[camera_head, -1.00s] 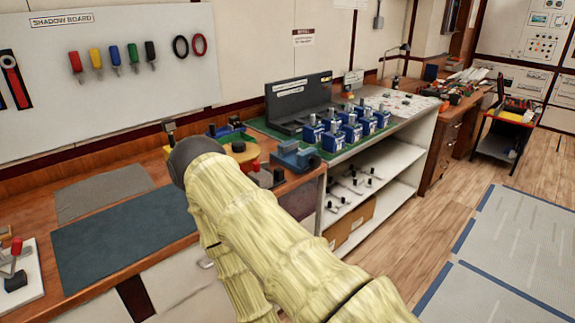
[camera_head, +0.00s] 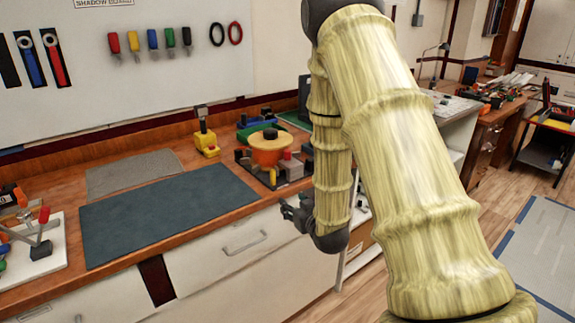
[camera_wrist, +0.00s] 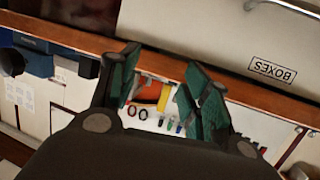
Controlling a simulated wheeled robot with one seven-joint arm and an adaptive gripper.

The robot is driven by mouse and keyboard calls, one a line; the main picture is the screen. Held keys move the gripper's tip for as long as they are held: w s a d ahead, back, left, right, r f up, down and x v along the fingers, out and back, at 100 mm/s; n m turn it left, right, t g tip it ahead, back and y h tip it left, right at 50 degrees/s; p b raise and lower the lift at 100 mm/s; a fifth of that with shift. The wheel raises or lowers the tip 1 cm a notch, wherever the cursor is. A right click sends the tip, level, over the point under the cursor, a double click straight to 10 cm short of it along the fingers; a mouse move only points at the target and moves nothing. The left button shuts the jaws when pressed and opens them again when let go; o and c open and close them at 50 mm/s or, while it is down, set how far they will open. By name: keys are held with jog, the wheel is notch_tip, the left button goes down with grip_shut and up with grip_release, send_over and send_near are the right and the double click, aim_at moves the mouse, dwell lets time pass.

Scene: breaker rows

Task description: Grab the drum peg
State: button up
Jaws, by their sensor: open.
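An orange drum (camera_head: 267,155) with a wide yellow top stands on a dark base on the wooden bench in the head view. A short black peg (camera_head: 270,134) sticks up from the middle of the yellow top. My gripper (camera_head: 291,210) hangs in front of the bench edge, lower than the drum and apart from it. In the wrist view its green-padded fingers (camera_wrist: 160,78) are spread with nothing held. An orange and yellow patch (camera_wrist: 153,92) shows between them; I cannot tell whether it is the drum.
A dark mat (camera_head: 165,213) leaves clear bench at left. A shadow board (camera_head: 150,75) hangs behind. A drawer handle (camera_head: 245,243) sticks out below the bench.

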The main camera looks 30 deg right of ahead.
aim_at(289, 153)
jog(key=w+d+r+t, duration=0.1)
jog(key=w+d+r, duration=0.1)
jog(key=r, duration=0.1)
jog(key=w+d+r+t, duration=0.1)
jog(key=w+r, duration=0.2)
jog(key=w+d+r, duration=0.2)
jog(key=r, duration=0.2)
jog(key=shift+w+d+t+h, duration=0.15)
jog(key=shift+d+t+h, duration=0.2)
jog(key=shift+t+h, duration=0.05)
jog(key=shift+w+d+r+p, duration=0.1)
jog(key=shift+w+d+p, duration=0.15)
jog(key=shift+w, duration=1.1)
jog(key=shift+w+d+r+p, duration=0.1)
jog(key=shift+w+d+p, duration=0.1)
jog(key=shift+w, duration=1.15)
grip_shut()
